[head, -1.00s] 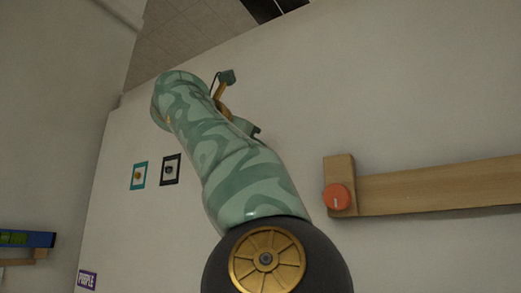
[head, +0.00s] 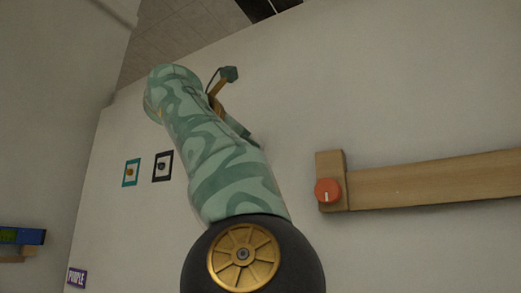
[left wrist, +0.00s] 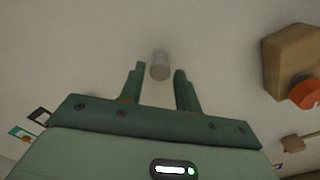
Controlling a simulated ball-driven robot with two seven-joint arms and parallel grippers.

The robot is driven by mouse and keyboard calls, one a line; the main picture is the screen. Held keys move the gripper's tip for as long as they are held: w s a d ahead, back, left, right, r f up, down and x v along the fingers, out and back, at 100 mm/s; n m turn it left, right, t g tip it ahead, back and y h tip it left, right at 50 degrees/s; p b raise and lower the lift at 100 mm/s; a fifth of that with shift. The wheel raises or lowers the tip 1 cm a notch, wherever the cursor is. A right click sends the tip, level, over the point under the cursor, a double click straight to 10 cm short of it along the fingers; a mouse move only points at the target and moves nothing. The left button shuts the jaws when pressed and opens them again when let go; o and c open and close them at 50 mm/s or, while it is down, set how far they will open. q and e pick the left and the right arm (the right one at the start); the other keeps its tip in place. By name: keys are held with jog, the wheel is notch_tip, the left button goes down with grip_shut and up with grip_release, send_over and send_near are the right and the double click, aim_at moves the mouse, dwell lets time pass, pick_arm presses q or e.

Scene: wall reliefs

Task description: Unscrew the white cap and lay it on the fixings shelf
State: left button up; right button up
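A pale white-grey cylinder, which looks like the white cap (left wrist: 160,66), stands out from the wall in the left wrist view. My left gripper (left wrist: 157,72) is open, with one green finger on each side of the cap's near end. The cap's far end lies beyond the fingertips, and I see no contact. In the head view my left forearm hides the cap and most of the gripper. I cannot pick out the fixings shelf for sure. My right gripper is not in view.
A wooden rail (head: 430,184) with an orange-red knob (head: 327,190) juts from the wall on the right. Two small framed pictures (head: 162,166) hang left of my arm. A purple sign (head: 77,278) and a blue-green item on a wooden bracket (head: 24,236) are lower left.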

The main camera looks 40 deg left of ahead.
pick_arm(q)
jog(key=m+b, duration=0.3)
jog(key=m, duration=1.2)
jog(key=shift+m, duration=0.3)
jog(key=shift+r, duration=0.1)
jog(key=c, duration=0.7)
jog(key=n+p, duration=0.1)
jog(key=n, duration=0.3)
jog(key=shift+r, duration=0.1)
jog(key=shift+n, duration=0.6)
